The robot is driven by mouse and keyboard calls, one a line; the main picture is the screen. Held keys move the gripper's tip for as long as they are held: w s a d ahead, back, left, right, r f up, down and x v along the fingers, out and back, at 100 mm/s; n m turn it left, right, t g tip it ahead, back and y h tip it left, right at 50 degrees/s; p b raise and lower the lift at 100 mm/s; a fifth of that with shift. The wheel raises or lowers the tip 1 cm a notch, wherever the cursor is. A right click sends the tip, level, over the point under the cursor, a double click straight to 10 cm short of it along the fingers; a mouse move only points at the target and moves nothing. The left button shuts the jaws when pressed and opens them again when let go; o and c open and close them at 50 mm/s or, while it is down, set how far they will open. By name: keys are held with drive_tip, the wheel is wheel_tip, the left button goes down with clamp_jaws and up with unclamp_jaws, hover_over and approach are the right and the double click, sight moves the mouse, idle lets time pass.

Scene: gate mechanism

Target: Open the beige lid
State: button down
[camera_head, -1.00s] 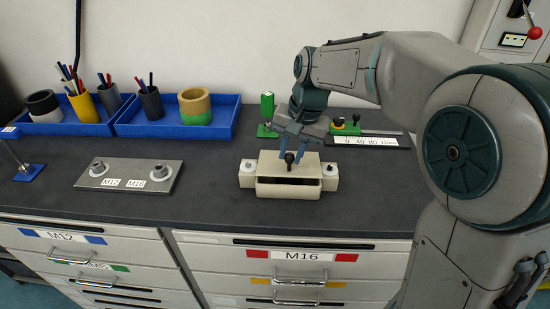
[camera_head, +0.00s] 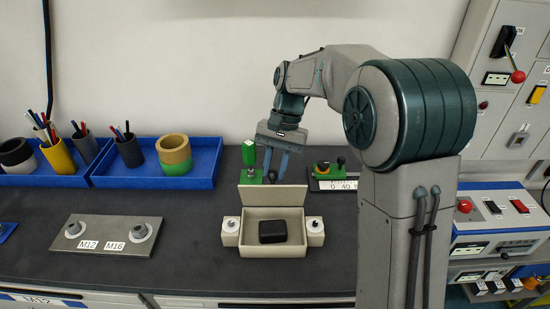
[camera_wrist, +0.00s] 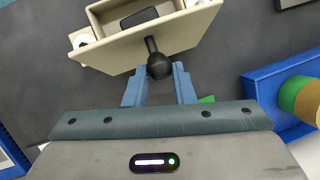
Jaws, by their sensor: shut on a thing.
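The beige box (camera_head: 246,246) stands on the dark bench in the head view, with a black block (camera_head: 272,231) inside it. Its beige lid (camera_head: 258,196) stands raised, roughly upright, at the back of the box. In the wrist view the lid (camera_wrist: 135,47) carries a black ball knob (camera_wrist: 160,66) on a short stem. My gripper (camera_head: 275,176) is behind the lid. Its blue fingers (camera_wrist: 159,84) are shut on the knob, which shows at their tips. White round parts (camera_head: 315,225) sit on both sides of the box.
A grey plate (camera_head: 108,237) labelled M12 and M16 lies to the left. Blue trays (camera_head: 203,170) with cups and pens stand behind it. A green upright piece (camera_head: 249,155) and a green-based device (camera_head: 322,169) are near my gripper. The bench between plate and box is clear.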

drive_tip(key=w+f+g, duration=0.3)
drive_tip(key=w+g, duration=0.2)
drive_tip(key=g, duration=0.1)
drive_tip(key=shift+w+f+m, duration=0.2)
drive_tip(key=shift+w+m, duration=0.1)
drive_tip(key=shift+w, duration=0.05)
idle(0.5)
drive_tip(key=c, duration=1.2)
unclamp_jaws()
drive_tip(key=shift+c, duration=0.2)
drive_tip(key=shift+r, duration=0.15)
drive_tip(key=shift+r+p, duration=0.15)
drive_tip(key=shift+p, duration=0.15)
